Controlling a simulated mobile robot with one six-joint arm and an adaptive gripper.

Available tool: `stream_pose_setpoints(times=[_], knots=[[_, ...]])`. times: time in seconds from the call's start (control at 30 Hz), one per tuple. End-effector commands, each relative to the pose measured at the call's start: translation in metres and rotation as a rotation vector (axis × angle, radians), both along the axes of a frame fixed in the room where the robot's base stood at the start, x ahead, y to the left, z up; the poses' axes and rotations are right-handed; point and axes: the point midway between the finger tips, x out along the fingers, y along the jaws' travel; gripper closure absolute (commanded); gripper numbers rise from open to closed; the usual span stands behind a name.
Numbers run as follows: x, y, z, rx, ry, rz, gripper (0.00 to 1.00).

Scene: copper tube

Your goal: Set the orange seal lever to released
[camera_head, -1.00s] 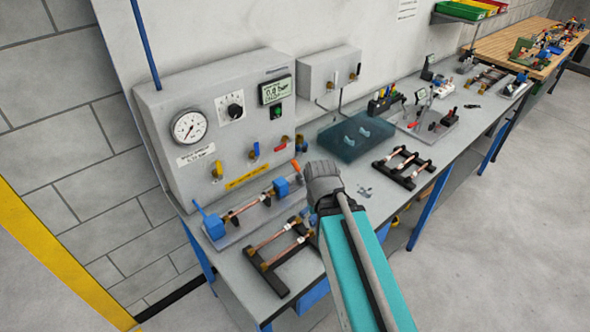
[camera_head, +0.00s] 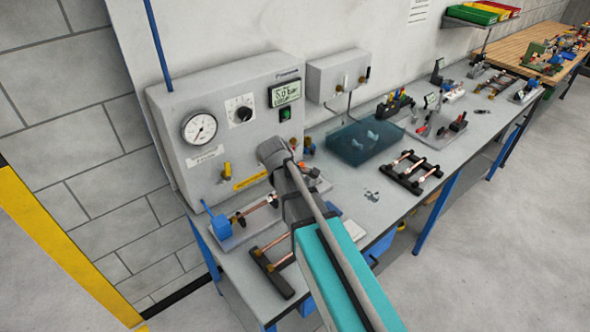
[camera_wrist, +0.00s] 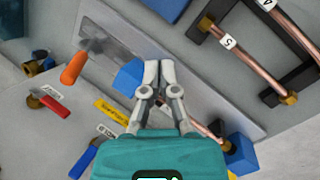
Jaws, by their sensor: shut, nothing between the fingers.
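The orange seal lever (camera_wrist: 75,68) shows clearly in the wrist view, left of my gripper. Its grey shank runs up and right to the metal plate of the test fixture (camera_wrist: 125,38). My gripper (camera_wrist: 159,70) is shut and empty, its fingertips together over the plate, beside a blue block (camera_wrist: 128,77). A clear gap lies between the fingertips and the orange handle. In the head view only a small orange piece of the lever (camera_head: 302,165) shows beside my arm; my arm hides much of the fixture and the fingertips.
A red-handled valve (camera_wrist: 48,101) and a blue-handled valve (camera_wrist: 85,158) lie left in the wrist view. A rack with copper tubes (camera_wrist: 255,58) is at the right. The grey panel (camera_head: 235,92) with gauge and display (camera_head: 285,93) stands behind. A second rack (camera_head: 412,172) lies right.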

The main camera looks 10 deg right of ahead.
Motion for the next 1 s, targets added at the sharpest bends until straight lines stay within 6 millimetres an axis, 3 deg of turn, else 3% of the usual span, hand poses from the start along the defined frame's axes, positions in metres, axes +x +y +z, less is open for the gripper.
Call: stream_pose_setpoints(times=[0.2,0.5,1.0], knots=[[0.038,0.030,0.012,-0.132,0.064,0.277,1.00],[0.072,0.066,0.026,-0.295,0.159,0.576,1.00],[0.081,0.079,0.032,-0.356,0.198,0.679,1.00]])
